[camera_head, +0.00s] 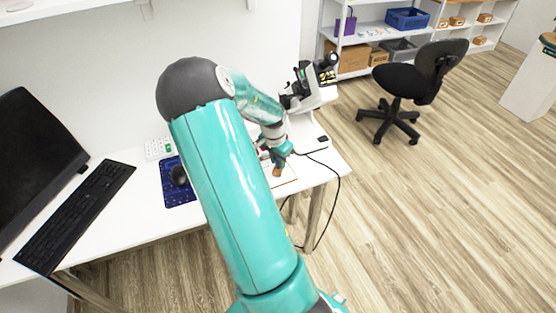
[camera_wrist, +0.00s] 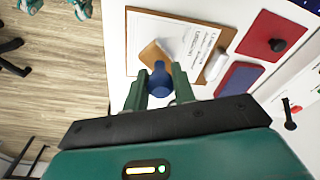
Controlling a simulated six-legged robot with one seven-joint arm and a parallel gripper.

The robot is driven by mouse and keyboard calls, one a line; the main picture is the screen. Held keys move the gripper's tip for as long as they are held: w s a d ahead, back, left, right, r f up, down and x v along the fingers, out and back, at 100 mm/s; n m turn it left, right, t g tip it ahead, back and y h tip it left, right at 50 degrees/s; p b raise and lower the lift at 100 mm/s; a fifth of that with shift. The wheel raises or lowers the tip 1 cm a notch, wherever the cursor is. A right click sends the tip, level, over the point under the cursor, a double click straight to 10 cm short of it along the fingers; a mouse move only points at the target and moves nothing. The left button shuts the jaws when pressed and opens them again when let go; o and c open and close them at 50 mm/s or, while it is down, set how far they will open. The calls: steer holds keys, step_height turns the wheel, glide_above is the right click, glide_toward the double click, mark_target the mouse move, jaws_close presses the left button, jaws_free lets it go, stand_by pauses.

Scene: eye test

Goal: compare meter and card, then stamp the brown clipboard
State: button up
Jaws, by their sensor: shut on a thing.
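My gripper (camera_wrist: 160,92) is shut on a blue stamp-like piece (camera_wrist: 158,78) with a rounded end, seen between its two green fingers in the wrist view. I cannot tell whether the held piece touches the board. In the head view my gripper (camera_head: 277,158) is low over the table's right part, and my arm hides much of the tabletop. I cannot surely pick out the meter or the card.
A red board (camera_wrist: 265,35) with a dark knob and a blue pad with a red edge (camera_wrist: 238,80) lie beside the clipboard. A microscope (camera_head: 310,90) stands behind my gripper. A cable hangs off the right edge.

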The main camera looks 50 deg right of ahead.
steer(key=shift+f, duration=0.65)
stand_by(1.4)
steer(key=shift+r, duration=3.6)
